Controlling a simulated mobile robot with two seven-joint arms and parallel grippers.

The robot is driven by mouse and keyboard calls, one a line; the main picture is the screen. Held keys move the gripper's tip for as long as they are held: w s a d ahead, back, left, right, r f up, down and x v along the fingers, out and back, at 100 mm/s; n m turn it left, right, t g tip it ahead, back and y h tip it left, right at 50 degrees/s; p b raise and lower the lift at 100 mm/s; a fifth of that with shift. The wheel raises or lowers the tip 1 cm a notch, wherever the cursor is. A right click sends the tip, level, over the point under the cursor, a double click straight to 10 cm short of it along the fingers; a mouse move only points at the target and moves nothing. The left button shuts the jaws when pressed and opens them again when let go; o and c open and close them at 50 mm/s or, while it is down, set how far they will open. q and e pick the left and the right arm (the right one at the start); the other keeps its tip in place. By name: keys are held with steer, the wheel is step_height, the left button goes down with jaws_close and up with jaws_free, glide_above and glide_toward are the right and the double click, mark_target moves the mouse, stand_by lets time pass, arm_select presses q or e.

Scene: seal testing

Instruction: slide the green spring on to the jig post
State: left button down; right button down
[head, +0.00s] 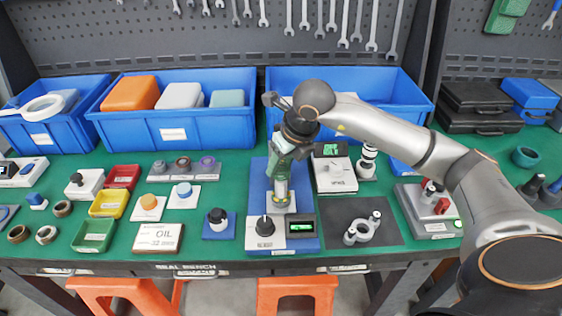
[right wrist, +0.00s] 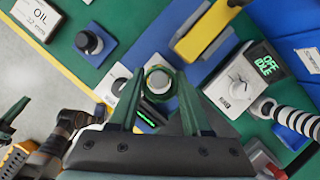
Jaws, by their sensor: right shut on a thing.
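My right gripper (head: 281,178) reaches straight down over the blue jig plate (head: 308,243). It is shut on a small round ring-like thing, which shows end-on between the green fingers in the right wrist view (right wrist: 158,82); I take it for the green spring. Its coils are too small to make out in the head view. Directly below stands the light grey jig base (head: 290,207), beside a knob unit (head: 265,229). The jig post is largely hidden by the fingers and the held thing, so I cannot tell whether the spring is around it. Part of what looks like my left gripper (right wrist: 14,112) shows at the wrist view's left edge.
A white instrument with a green display (head: 335,175) stands close to the right of the gripper. A black-knobbed blue block (head: 219,224) stands to the left. A dark mat (head: 385,235) with a grey fitting (head: 365,228) lies right. Blue bins (head: 190,128) line the back.

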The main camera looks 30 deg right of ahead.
steer(key=shift+f+b, duration=0.75)
stand_by(0.8)
steer(key=shift+c, duration=1.4)
jaws_free()
steer(key=shift+r, duration=0.1)
step_height(320, 180, up, 7)
steer(key=p, duration=0.4)
steer(key=shift+p, duration=0.3)
